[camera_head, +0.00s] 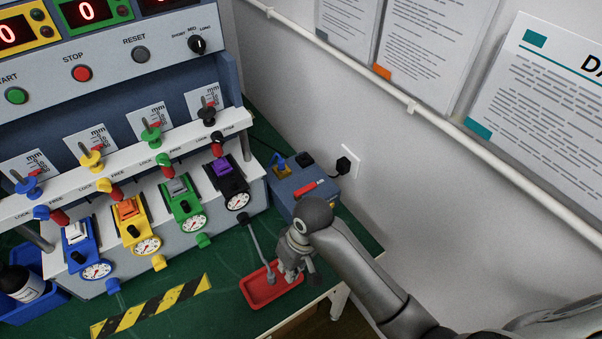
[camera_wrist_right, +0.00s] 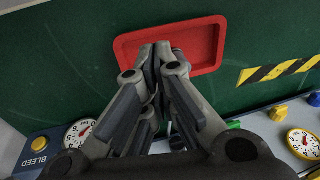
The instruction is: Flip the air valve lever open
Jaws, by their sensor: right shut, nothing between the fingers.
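The air valve lever (camera_head: 305,188) is a small red bar lying slanted on the front top of a blue box (camera_head: 318,202), at the right end of the bench. In the right wrist view a corner of a blue box with a yellow BLEED knob (camera_wrist_right: 40,144) shows at the lower left; the red lever is not visible there. My right gripper (camera_head: 292,276) points down over the red tray, in front of the blue box and apart from the lever. In the wrist view its fingertips (camera_wrist_right: 157,50) meet with nothing between them. My left gripper is not in view.
The red tray (camera_head: 258,298) lies on the green bench near its front edge. Blue, yellow, green and black gauge stations (camera_head: 187,207) stand to the left. A wall with a white pipe (camera_head: 450,120) bounds the right.

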